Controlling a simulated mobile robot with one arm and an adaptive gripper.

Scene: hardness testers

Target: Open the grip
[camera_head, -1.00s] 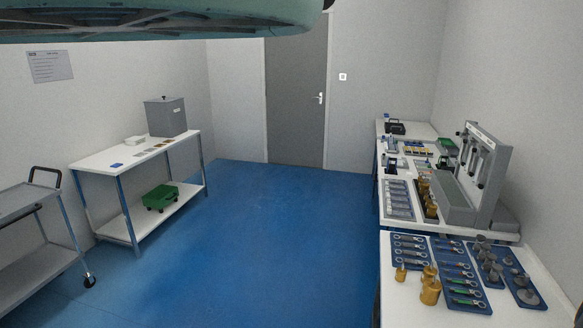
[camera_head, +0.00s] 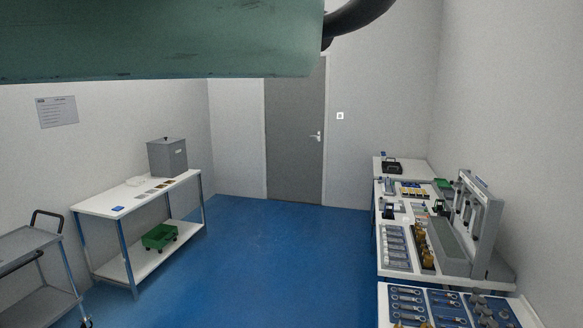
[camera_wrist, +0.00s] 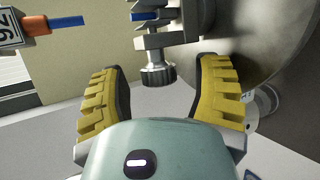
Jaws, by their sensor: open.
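My gripper (camera_wrist: 160,92) shows in the wrist view with its two yellow ribbed fingers spread wide apart. Nothing sits between the fingertips. Beyond them, near the top middle, is a grey metal fixture with a round knurled knob (camera_wrist: 158,75), apart from both fingers. A large curved grey metal body (camera_wrist: 275,40) stands close behind the right finger. In the head view the gripper does not show; only a green part of my arm crosses the top left.
A workbench (camera_head: 400,290) with tools and grey testers runs along the right wall. A white table (camera_head: 95,205) holds a grey box (camera_head: 167,158), with a green crate (camera_head: 159,237) below. A grey cart (camera_head: 30,245) stands at left. The blue floor (camera_head: 265,260) between is clear.

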